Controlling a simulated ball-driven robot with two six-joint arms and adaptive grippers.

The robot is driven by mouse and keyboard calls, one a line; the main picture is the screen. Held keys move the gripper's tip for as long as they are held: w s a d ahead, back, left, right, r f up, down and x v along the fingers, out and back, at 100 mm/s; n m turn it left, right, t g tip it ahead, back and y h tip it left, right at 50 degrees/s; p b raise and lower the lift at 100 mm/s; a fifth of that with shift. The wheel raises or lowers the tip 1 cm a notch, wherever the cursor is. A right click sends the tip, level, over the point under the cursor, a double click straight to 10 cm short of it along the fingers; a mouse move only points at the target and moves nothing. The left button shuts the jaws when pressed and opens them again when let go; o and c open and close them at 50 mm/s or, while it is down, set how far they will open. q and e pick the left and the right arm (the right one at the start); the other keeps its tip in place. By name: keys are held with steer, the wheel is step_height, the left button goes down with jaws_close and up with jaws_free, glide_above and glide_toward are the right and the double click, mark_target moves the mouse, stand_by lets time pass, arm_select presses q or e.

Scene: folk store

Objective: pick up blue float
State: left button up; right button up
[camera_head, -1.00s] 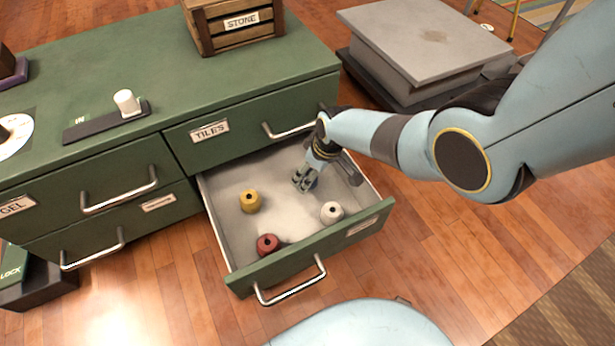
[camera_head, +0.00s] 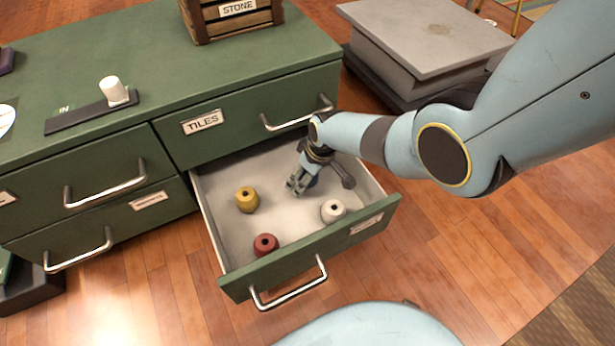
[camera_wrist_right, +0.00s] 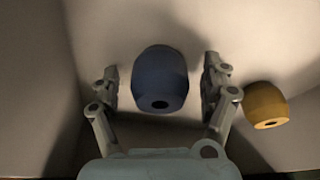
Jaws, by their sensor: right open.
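The blue float (camera_wrist_right: 160,76) lies in the open drawer and shows clearly in the right wrist view, between the two fingers of my right gripper (camera_wrist_right: 160,85). There is a visible gap on each side of it. In the head view my right gripper (camera_head: 298,184) reaches down into the drawer, open, and mostly hides the blue float (camera_head: 313,181) behind its fingers. My left gripper is not in view.
The open drawer (camera_head: 222,232) also holds a yellow float (camera_head: 247,199), a red float (camera_head: 265,245) and a white float (camera_head: 333,211). The yellow one is close beside my right finger in the wrist view. The drawer walls surround the gripper.

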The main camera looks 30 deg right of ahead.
steer(key=c, duration=1.3)
steer(key=shift+o, duration=0.2)
steer(key=shift+r, duration=0.1)
